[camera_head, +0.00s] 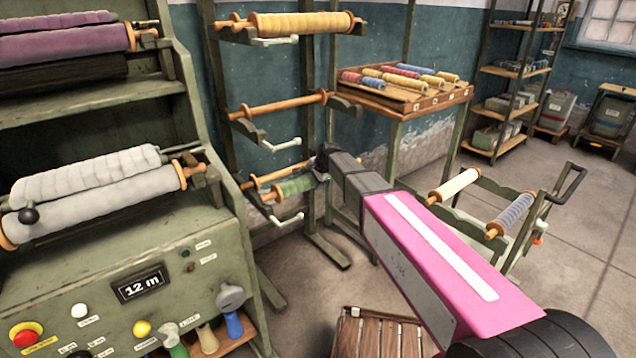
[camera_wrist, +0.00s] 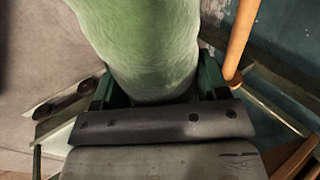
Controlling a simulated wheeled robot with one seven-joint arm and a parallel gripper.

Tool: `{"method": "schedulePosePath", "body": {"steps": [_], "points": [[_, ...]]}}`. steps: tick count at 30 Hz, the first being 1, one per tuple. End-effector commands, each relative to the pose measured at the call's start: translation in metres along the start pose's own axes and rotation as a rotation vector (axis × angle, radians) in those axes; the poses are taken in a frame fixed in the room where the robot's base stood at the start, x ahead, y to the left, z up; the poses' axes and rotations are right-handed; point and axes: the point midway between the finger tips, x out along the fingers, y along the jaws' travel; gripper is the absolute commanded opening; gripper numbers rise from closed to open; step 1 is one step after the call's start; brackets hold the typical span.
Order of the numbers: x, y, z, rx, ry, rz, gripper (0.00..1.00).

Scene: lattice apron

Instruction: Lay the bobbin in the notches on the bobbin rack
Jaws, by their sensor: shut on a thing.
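A green bobbin (camera_head: 295,187) is held at the lower level of an upright green rack (camera_head: 215,90), which appears to be the bobbin rack. My gripper (camera_head: 322,165) is shut on this bobbin at its right end. In the wrist view the green roll (camera_wrist: 145,45) fills the space between my fingers (camera_wrist: 155,88). A bare wooden bobbin (camera_head: 285,172) lies just behind it. Whether the green bobbin touches the rack's lower arms cannot be told. Higher up, the rack carries another bare bobbin (camera_head: 280,105) and a yellow one (camera_head: 300,25).
A green machine (camera_head: 100,270) with fabric rolls stands at left. A table with a tray of spools (camera_head: 445,97) stands behind. At right, a trolley (camera_head: 540,215) carries a cream bobbin (camera_head: 455,186) and a blue-grey bobbin (camera_head: 510,215). A slatted wooden crate (camera_head: 380,335) is below my arm.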

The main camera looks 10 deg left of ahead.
Motion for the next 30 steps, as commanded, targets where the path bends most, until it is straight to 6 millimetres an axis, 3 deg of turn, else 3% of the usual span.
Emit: {"method": "schedulePosePath", "body": {"steps": [15, 30], "points": [[0.027, -0.033, 0.000, 0.000, 0.000, -0.001, 0.28], [0.032, -0.039, 0.000, 0.000, 0.000, -0.001, 0.28]]}}
